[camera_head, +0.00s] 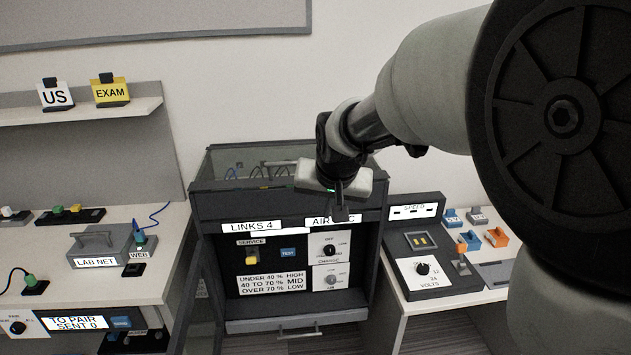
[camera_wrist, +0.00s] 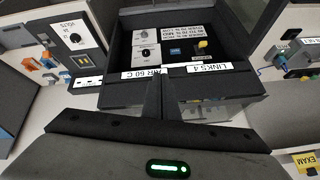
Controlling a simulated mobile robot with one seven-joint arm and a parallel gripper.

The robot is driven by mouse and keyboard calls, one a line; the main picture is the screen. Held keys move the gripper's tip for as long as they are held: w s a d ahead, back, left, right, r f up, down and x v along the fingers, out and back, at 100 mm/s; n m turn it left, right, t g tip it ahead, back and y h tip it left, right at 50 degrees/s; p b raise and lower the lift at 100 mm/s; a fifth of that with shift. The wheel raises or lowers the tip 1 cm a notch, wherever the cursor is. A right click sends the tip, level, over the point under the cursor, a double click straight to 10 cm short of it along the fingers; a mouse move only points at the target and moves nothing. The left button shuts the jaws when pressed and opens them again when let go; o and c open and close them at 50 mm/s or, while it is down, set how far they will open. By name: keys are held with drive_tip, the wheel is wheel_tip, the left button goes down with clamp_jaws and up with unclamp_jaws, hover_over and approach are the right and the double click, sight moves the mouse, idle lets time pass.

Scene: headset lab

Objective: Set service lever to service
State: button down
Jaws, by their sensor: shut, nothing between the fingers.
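The service lever shows as a yellow handle (camera_head: 252,257) under the SERVICE label (camera_head: 251,241), at the upper left of the black panel in the dark grey cabinet. It also shows in the wrist view as a yellow block (camera_wrist: 202,44). I cannot read its setting. My gripper (camera_head: 340,212) is shut and empty. It is in front of the cabinet's top edge, by the AIR label, above and to the right of the lever and apart from it. In the wrist view the closed fingers (camera_wrist: 158,88) point toward the cabinet front.
A blue TEST button (camera_head: 288,253) is beside the lever. Two dials (camera_head: 329,250) are to its right. The cabinet's glass door (camera_head: 207,290) stands open at left. A drawer handle (camera_head: 290,336) is below. The LAB NET bench (camera_head: 97,261) is left, the VOLTS bench (camera_head: 424,272) right.

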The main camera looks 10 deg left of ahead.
drive_tip(key=w+a+f+n+t+b, duration=0.1)
drive_tip(key=w+a+f+b, duration=0.1)
drive_tip(key=a+f, duration=0.4)
drive_tip(key=w+a+f+n+t+b, duration=0.1)
drive_tip(key=a+f, duration=0.6)
drive_tip(key=a, duration=0.9)
drive_tip(key=shift+w+n+t+b, duration=0.3)
drive_tip(key=shift+w+n+b, duration=0.1)
drive_tip(key=shift+w+b, duration=0.55)
drive_tip(key=b, duration=0.2)
hover_over(250, 261)
drive_tip(key=w, duration=0.2)
drive_tip(key=f, duration=1.3)
drive_tip(key=shift+s+a+f, duration=0.2)
drive_tip(key=shift+s+f, duration=0.05)
drive_tip(key=shift+f, duration=0.05)
drive_tip(key=shift+s+f+b, duration=0.1)
drive_tip(key=shift+f+b, duration=0.2)
drive_tip(key=shift+f, duration=0.6)
drive_tip(key=shift+s+d+f, duration=0.15)
drive_tip(key=shift+s+f, duration=0.5)
drive_tip(key=shift+f, duration=0.35)
drive_tip(key=shift+b, duration=0.3)
